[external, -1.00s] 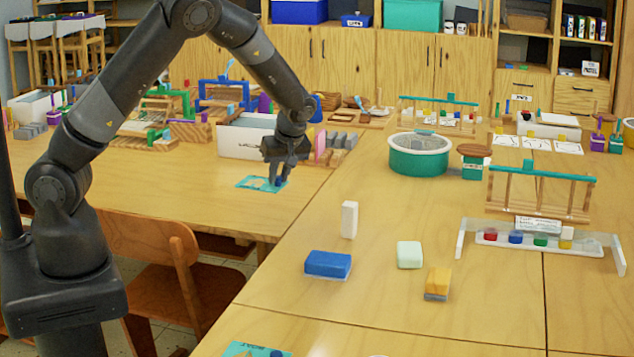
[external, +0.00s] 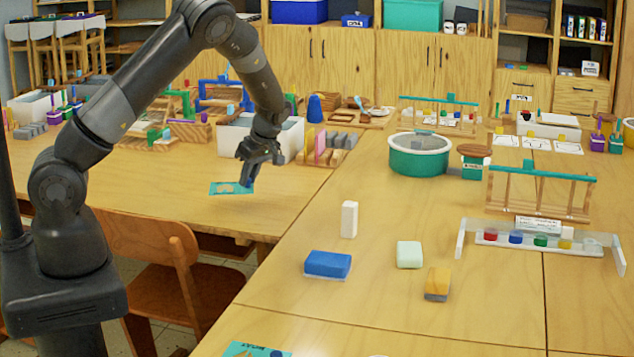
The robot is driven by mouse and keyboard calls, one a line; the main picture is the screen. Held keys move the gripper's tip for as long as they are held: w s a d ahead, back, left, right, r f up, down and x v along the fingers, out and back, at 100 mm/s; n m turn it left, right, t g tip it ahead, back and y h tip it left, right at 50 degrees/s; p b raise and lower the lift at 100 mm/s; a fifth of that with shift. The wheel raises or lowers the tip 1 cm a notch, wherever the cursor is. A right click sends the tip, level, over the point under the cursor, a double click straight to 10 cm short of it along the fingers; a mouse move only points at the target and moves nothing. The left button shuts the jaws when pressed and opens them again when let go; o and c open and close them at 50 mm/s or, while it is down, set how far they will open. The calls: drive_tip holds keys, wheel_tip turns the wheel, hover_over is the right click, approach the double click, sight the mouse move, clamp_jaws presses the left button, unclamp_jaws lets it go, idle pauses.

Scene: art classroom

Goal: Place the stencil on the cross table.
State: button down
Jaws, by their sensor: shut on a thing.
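The stencil (external: 222,188) is a flat teal sheet with pale cut-outs and a blue knob. It shows over the left table (external: 180,213), left of my gripper's fingers. My gripper (external: 246,181) points down and is shut on the stencil at its right end, around the blue knob. The stencil looks roughly level; I cannot tell whether it touches the table or hangs just above it. Another teal sheet marked "BOAT" (external: 255,350) with a blue knob lies at the bottom edge on the right-hand table (external: 300,290).
A white bin (external: 262,137) stands behind my gripper. A blue sponge (external: 327,264), a white block (external: 349,219), a pale green block (external: 409,254) and a yellow block (external: 437,283) stand on the right-hand table. A wooden chair (external: 150,250) is below the left table. The left table's front is clear.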

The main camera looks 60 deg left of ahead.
sight(248, 205)
drive_tip(key=a+f, duration=0.1)
drive_tip(key=a, duration=0.1)
drive_tip(key=shift+w+a+f, duration=0.1)
drive_tip(key=shift+a+f, duration=0.25)
drive_tip(key=shift+f, duration=1.95)
drive_tip(key=shift+f, duration=0.1)
drive_tip(key=c, duration=1.3)
unclamp_jaws()
